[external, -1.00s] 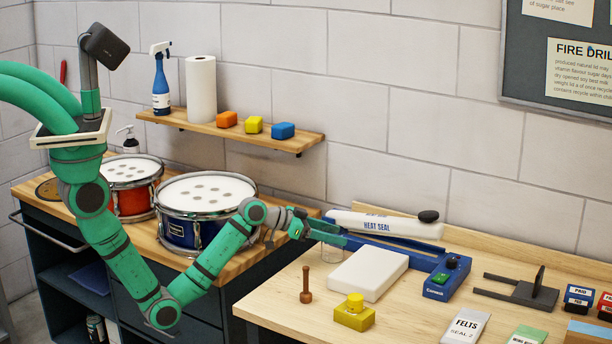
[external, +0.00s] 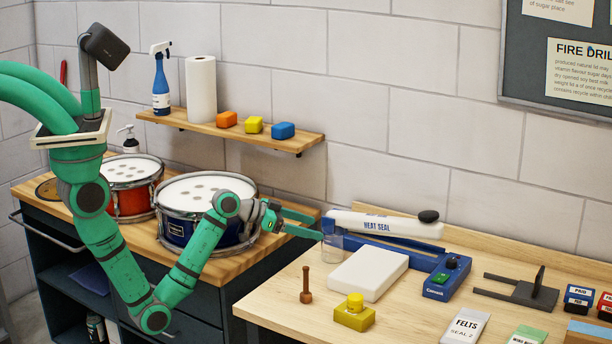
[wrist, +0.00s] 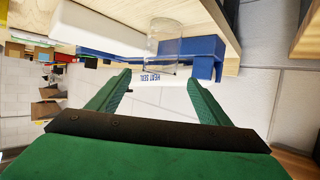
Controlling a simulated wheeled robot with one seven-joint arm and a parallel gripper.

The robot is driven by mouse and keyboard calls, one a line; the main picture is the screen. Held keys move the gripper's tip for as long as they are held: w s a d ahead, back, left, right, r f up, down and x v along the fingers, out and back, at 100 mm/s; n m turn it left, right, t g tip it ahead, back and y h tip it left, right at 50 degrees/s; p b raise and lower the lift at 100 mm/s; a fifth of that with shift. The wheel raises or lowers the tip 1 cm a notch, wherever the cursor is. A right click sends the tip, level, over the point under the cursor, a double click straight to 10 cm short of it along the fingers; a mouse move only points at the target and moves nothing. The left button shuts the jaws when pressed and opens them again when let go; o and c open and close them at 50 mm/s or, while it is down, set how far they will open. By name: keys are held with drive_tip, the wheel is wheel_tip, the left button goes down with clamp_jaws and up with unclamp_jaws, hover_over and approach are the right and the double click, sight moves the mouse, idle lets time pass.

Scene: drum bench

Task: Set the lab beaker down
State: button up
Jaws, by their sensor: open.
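The clear glass beaker (external: 332,243) stands on the pale wooden bench, at its back left corner next to the blue heat sealer (external: 390,228). In the wrist view the beaker (wrist: 164,42) appears upside down, ahead of the fingertips and between their lines. My gripper (external: 318,229) is open and empty, to the left of the beaker. In the wrist view its two green fingers (wrist: 156,80) are spread wide with nothing between them. The fingers look clear of the glass.
A white block (external: 367,274) lies in front of the sealer. A brown peg (external: 306,286) and a yellow block with a knob (external: 354,312) stand nearer the front. The blue drum (external: 206,205) and red drum (external: 130,190) sit on the left bench. A wall shelf (external: 230,134) hangs above.

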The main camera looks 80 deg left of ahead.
drive_tip(key=shift+v, duration=1.95)
drive_tip(key=shift+s, duration=0.1)
